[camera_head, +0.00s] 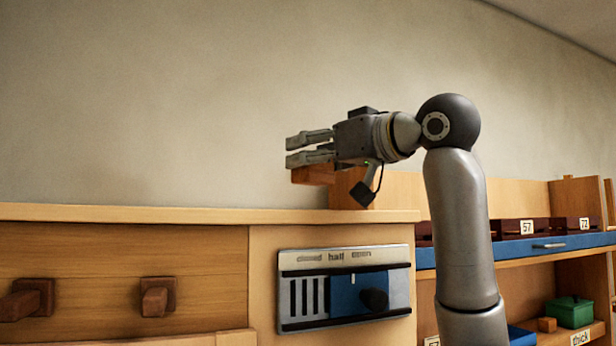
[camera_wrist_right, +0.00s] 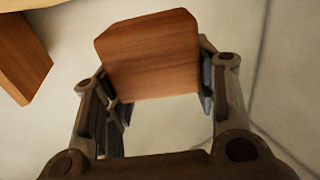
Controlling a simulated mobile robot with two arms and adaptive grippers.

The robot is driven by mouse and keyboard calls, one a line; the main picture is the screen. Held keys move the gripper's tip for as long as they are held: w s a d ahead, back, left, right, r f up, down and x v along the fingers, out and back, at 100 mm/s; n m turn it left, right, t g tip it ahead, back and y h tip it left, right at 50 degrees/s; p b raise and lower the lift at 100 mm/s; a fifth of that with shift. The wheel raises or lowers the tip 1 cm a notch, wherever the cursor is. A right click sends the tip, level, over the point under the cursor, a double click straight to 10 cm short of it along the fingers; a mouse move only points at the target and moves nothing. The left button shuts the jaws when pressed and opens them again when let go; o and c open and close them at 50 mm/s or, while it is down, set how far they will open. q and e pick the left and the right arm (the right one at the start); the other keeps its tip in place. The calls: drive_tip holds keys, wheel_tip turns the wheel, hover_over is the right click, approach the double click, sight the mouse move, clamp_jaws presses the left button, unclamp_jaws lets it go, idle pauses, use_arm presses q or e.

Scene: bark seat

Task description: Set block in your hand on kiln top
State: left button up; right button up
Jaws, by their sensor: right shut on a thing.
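My right gripper (camera_head: 308,148) comes in from the right in the head view, its fingers pointing left. It is shut on an orange-brown wooden block (camera_head: 312,175), partly hidden behind the fingers. In the wrist view the block (camera_wrist_right: 150,55) sits between the two fingers, its broad flat face showing. The kiln appears to be the wooden cabinet with the vent panel; its top (camera_head: 200,214) shows only as a thin front edge. The block is above the line of that top, with a gap visible below it. My left gripper is in neither view.
A metal panel (camera_head: 345,260) marked closed, half, open has a blue slider and dark knob. Two wooden handles (camera_head: 157,296) stick out at left. A shelf (camera_head: 560,258) at right holds numbered trays and a green box (camera_head: 569,311). Wall space left of the gripper is clear.

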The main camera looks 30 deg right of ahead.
sight(307, 184)
drive_tip(key=shift+w+a+f, duration=0.25)
drive_tip(key=shift+w+f, duration=0.15)
drive_tip(key=shift+f, duration=0.05)
drive_tip(key=shift+w+a+f+p, duration=0.1)
drive_tip(key=shift+a+f+p, duration=0.1)
drive_tip(key=shift+f, duration=0.2)
drive_tip(key=shift+w+a+f+p, duration=0.1)
drive_tip(key=shift+f+p, duration=0.05)
drive_tip(key=shift+f, duration=0.25)
drive_tip(key=shift+s+f, duration=0.1)
drive_tip(key=shift+f, duration=0.25)
drive_tip(key=shift+s+d+f, duration=0.1)
drive_tip(key=shift+d+f, duration=0.15)
drive_tip(key=shift+f, duration=0.25)
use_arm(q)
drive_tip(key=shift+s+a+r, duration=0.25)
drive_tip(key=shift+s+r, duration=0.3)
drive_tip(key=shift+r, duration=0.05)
use_arm(e)
drive_tip(key=shift+a, duration=0.1)
drive_tip(key=shift+f, duration=0.15)
drive_tip(key=o, duration=1)
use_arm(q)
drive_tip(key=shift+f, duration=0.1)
use_arm(e)
drive_tip(key=shift+o, duration=0.2)
